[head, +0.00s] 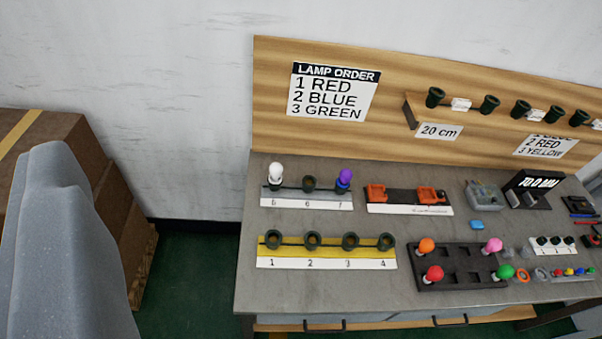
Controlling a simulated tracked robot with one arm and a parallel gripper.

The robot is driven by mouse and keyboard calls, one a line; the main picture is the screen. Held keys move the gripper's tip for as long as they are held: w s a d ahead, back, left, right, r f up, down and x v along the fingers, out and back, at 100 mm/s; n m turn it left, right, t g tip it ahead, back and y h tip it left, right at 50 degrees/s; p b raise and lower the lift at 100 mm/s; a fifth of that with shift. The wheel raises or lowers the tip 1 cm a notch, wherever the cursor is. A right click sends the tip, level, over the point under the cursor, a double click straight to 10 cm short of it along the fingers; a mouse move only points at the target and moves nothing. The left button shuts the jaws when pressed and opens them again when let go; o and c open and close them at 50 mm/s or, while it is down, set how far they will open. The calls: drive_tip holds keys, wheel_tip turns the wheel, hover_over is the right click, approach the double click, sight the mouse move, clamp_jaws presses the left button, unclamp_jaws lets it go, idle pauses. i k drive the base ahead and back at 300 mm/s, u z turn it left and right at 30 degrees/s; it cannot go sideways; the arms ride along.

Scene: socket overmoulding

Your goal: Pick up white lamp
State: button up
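The white lamp (276,172) stands upright in the left socket, marked 5 or 6, of the grey socket strip (306,200) at the back left of the bench. The middle socket of that strip is empty. A purple lamp (345,177) stands in its right socket, marked 7. No gripper fingers can be made out. A large grey rounded shape (62,250) fills the lower left of the view, well apart from the lamp; I cannot tell whether it is part of me.
A yellow strip (326,262) with empty sockets lies in front. A dark tray (460,283) holds orange, red, pink and green lamps. A wooden back panel (430,60) rises behind the bench (290,295). Brown boxes (110,200) stand left, with green floor between.

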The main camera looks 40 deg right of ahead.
sight(276, 169)
drive_tip(key=z, duration=0.05)
drive_tip(key=i, duration=1)
